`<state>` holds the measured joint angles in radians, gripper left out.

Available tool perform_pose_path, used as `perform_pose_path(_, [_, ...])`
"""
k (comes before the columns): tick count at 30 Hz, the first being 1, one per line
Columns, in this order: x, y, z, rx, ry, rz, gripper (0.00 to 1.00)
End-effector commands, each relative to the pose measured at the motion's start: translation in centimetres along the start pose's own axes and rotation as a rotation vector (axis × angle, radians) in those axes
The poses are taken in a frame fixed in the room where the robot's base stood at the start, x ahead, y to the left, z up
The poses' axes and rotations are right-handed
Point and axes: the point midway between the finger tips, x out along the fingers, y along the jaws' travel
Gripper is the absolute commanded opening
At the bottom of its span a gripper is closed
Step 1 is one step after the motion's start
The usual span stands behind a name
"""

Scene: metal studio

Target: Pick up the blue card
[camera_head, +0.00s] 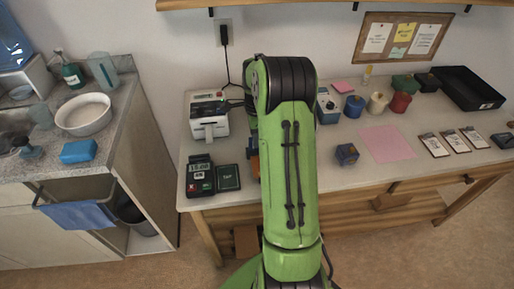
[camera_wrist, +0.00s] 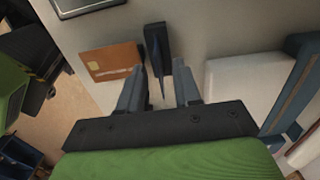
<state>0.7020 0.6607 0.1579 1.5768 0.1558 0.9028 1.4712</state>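In the wrist view my gripper (camera_wrist: 160,82) is open, with its two grey fingers apart. A narrow, dark blue-black thing (camera_wrist: 156,45) lies between and just beyond the fingertips and tapers to a point toward me. It may be the blue card seen nearly edge-on, but I cannot tell. It shows no clear contact with either finger. An orange-brown card (camera_wrist: 112,62) with a chip lies flat, left of the left finger. In the head view my green arm hides the gripper and most of this area; no blue card shows there.
The card terminal (camera_head: 199,176) and dark pad (camera_head: 229,177) stand left of my arm, with a white printer (camera_head: 209,116) behind. A white block (camera_wrist: 240,80) is right of my fingers.

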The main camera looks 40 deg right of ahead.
Motion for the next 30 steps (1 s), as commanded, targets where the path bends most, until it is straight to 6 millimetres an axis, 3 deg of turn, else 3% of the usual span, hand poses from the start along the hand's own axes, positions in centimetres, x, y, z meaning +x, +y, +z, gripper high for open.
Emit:
perform_pose_path(1, [1.5, 0.1, -0.1, 0.001, 0.0, 0.005, 0.33])
perform_pose_path(5, [3.4, 0.1, -0.1, 0.0, 0.0, 0.003, 0.33])
perform_pose_path(11, [3.3, 0.1, -0.1, 0.0, 0.0, 0.001, 0.31])
perform_pose_path(17, [3.3, 0.1, -0.1, 0.0, 0.0, 0.001, 0.01])
perform_pose_path(30, [2.8, 0.0, -0.1, 0.0, 0.0, 0.0, 0.0])
